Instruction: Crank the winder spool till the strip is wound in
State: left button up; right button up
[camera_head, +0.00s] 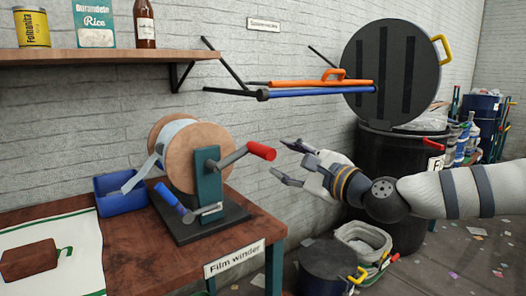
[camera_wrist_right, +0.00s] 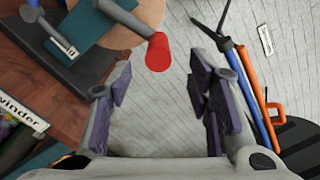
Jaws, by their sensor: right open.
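The winder spool (camera_head: 172,138) has tan round flanges and stands on a teal bracket (camera_head: 209,178) over a dark base on the table. Its grey crank arm ends in a red handle (camera_head: 261,150) that points right. A pale strip (camera_head: 139,177) hangs from the spool down to the blue tray. My right gripper (camera_head: 281,161) is open and empty, just right of the red handle and apart from it. In the right wrist view, the red handle (camera_wrist_right: 158,52) lies ahead of the open fingers, towards the left one. My left gripper is not in view.
A blue tray (camera_head: 124,204) sits left of the winder's base. A "Film winder" label (camera_head: 234,259) is on the wooden table's (camera_head: 140,255) front edge. Orange and blue tools (camera_head: 318,93) hang on the wall above my right gripper. A large dark bin (camera_head: 392,150) stands behind my right arm.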

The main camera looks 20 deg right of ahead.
aim_at(264, 152)
jog(key=x, duration=0.7)
jog(key=shift+w+a+f+b, duration=0.1)
jog(key=shift+w+f+b, duration=0.1)
jog(key=shift+f+b, duration=0.15)
jog(key=shift+w+a+r, duration=0.1)
jog(key=shift+w+r, duration=0.05)
jog(key=shift+w, duration=0.2)
grip_shut()
